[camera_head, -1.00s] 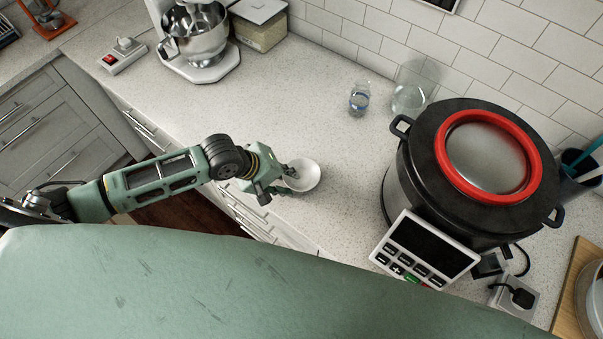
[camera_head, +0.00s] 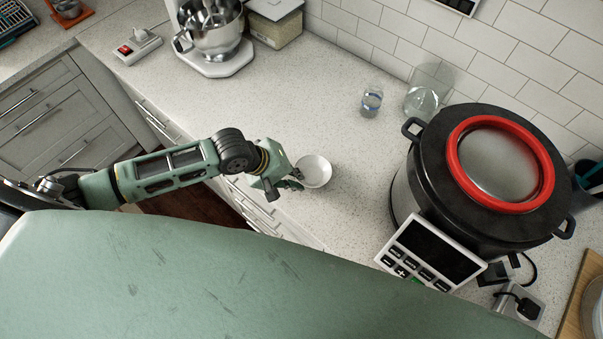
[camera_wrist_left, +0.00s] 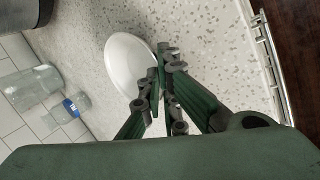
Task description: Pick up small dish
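The small dish (camera_head: 316,171) is a round white bowl on the speckled counter, near its front edge. It also shows in the left wrist view (camera_wrist_left: 128,62), just beyond my fingers. My left gripper (camera_head: 294,179) is at the dish's near left rim, and it shows in the left wrist view (camera_wrist_left: 158,80). Its dark fingertips come close together there, one on each side of the rim, and look shut on it. The dish appears at counter level; any gap beneath it cannot be seen. My right gripper is in neither view.
A large black cooker with a red-ringed lid (camera_head: 480,165) stands to the right. A small bottle (camera_head: 372,100) and a glass jar (camera_head: 425,92) stand near the tiled wall. A stand mixer (camera_head: 213,40) is at the back left. The counter around the dish is clear.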

